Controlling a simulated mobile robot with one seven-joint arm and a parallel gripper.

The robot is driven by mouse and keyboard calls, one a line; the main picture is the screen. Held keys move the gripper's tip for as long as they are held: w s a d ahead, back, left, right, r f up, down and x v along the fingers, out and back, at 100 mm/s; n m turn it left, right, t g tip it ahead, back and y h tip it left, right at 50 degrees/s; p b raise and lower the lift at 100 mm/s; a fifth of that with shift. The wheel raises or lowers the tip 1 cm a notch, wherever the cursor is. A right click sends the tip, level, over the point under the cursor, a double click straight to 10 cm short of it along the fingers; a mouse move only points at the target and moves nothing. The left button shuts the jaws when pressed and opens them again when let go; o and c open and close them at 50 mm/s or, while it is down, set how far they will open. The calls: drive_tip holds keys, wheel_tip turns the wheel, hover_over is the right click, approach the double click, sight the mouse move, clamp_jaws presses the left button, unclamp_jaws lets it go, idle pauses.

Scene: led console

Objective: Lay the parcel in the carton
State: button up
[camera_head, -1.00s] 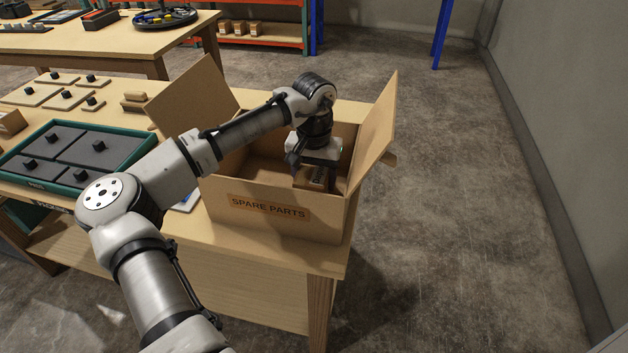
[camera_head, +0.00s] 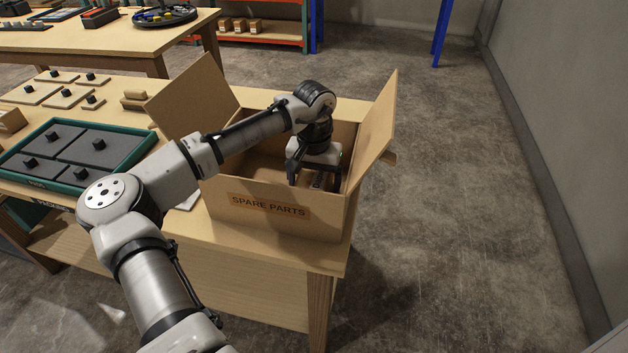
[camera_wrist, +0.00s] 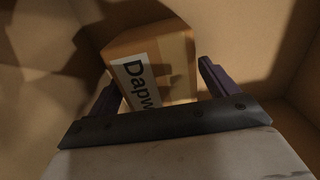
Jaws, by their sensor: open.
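The open carton (camera_head: 320,228) labelled "SPARE PARTS" stands on the near table with flaps raised. My gripper (camera_head: 312,180) is inside it, below the rim, pointing down. In the wrist view, the brown parcel (camera_wrist: 160,62) with a white printed label lies inside the carton, whose inner wall (camera_wrist: 235,30) shows around it. My gripper's fingers (camera_wrist: 158,88) are spread to either side of the parcel, with gaps visible. In the head view, the gripper and front wall hide most of the parcel. Its underside contact with the carton floor is hidden.
The carton's left flap (camera_head: 193,97) and right flap (camera_head: 377,130) stand up beside my arm. A green-edged tray with dark lidded panels (camera_head: 75,152) lies to the left on the table. Light wooden blocks with black knobs (camera_head: 65,95) lie behind it.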

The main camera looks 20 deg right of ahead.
sight(314, 174)
wheel_tip(314, 174, up, 12)
drive_tip(key=b, duration=0.1)
drive_tip(key=shift+b, duration=0.3)
drive_tip(key=shift+r, duration=0.1)
